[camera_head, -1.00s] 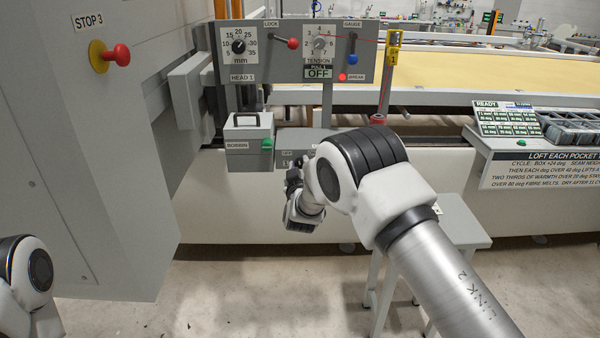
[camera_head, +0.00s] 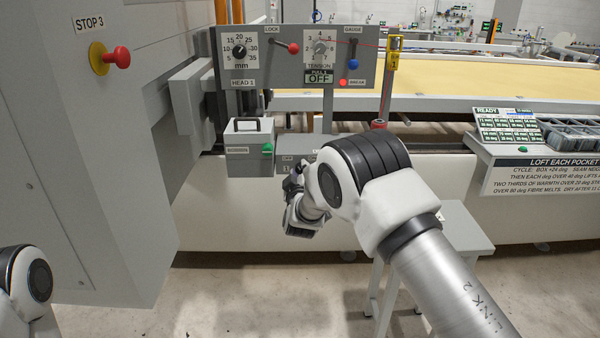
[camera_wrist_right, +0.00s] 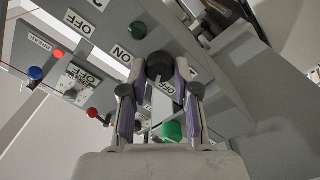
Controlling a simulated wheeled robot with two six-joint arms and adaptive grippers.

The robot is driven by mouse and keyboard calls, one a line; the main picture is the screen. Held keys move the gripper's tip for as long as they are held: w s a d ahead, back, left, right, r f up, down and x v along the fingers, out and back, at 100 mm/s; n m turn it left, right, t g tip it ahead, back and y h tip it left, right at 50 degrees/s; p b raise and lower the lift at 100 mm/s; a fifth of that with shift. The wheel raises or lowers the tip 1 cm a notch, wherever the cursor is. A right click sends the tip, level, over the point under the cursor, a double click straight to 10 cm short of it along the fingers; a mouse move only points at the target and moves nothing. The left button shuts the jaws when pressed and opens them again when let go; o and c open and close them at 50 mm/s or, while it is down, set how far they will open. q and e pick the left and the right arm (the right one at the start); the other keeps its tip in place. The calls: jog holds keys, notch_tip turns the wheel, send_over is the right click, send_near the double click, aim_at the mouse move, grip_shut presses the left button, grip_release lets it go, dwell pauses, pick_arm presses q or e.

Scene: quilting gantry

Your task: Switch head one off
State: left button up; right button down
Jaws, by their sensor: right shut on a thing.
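The HEAD 1 panel (camera_head: 272,76) stands at the upper middle of the head view, with dials, a red LOCK knob, and a display reading OFF (camera_head: 319,78). Below it, a grey switch box (camera_head: 291,148) is mostly hidden by my right arm. In the right wrist view, a black round knob (camera_wrist_right: 159,66) sits between the fingertips of my right gripper (camera_wrist_right: 160,88), which is shut on it. ON and OFF labels surround the knob. In the head view the fingertips are hidden behind my right wrist. My left gripper is out of view.
A grey bobbin box (camera_head: 249,151) with a green knob is left of the switch box. The red STOP 3 button (camera_head: 121,57) is on the left cabinet. A grey stool (camera_head: 462,228) stands below right. A loft tray station (camera_head: 530,150) is at right.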

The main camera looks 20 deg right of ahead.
jog(key=c, duration=0.9)
grip_release()
jog(key=shift+w+r, duration=0.1)
jog(key=shift+r, duration=0.1)
jog(key=shift+o, duration=0.2)
jog(key=shift+f, duration=0.1)
jog(key=v, duration=1.2)
jog(key=shift+f, duration=0.1)
